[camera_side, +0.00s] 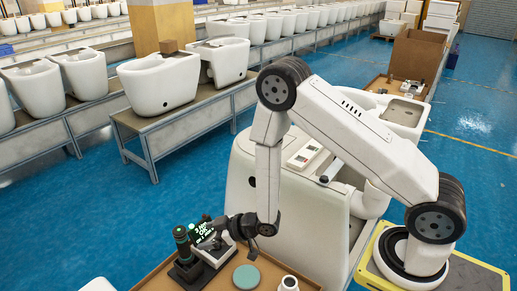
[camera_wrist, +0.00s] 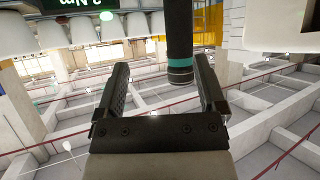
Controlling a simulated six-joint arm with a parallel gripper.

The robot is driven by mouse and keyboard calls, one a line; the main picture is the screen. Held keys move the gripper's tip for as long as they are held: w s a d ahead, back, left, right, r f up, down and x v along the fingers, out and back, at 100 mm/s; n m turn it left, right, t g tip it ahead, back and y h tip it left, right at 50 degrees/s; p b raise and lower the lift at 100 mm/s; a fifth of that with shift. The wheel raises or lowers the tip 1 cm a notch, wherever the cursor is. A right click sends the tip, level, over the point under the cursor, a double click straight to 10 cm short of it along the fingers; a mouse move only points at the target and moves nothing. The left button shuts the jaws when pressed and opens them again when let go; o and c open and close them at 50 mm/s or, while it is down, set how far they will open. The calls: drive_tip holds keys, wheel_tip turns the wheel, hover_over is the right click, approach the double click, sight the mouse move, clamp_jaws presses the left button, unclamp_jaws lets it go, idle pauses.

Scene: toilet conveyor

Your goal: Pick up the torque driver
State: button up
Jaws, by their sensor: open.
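The torque driver appears to be the upright black cylinder with a teal band (camera_side: 182,243) in a dark stand at the front of the workbench. In the wrist view the black cylinder with its teal ring (camera_wrist: 180,50) hangs from the top edge, between the lines of the two fingers and nearer the right one. My gripper (camera_side: 229,226) is level and points left toward the stand in the side view. In the wrist view its fingers (camera_wrist: 161,68) are wide apart with nothing held. Whether the cylinder lies between the fingertips or beyond them is unclear.
A glowing green readout (camera_side: 203,231) shows by the stand. A round teal pad (camera_side: 246,276) and a small white cup-like item (camera_side: 289,284) are on the brown workbench (camera_side: 152,280). A large white toilet body (camera_side: 240,185) stands behind my arm. Conveyors with toilets lie beyond.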

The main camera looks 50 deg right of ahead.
sight(189, 247)
drive_tip(key=shift+s+a+f+t+y, duration=0.35)
drive_tip(key=shift+a+f+t+y, duration=0.05)
drive_tip(key=shift+a+f+y, duration=0.4)
drive_tip(key=shift+x, duration=1.3)
drive_tip(key=shift+f, duration=0.15)
drive_tip(key=shift+x, duration=2.55)
clamp_jaws()
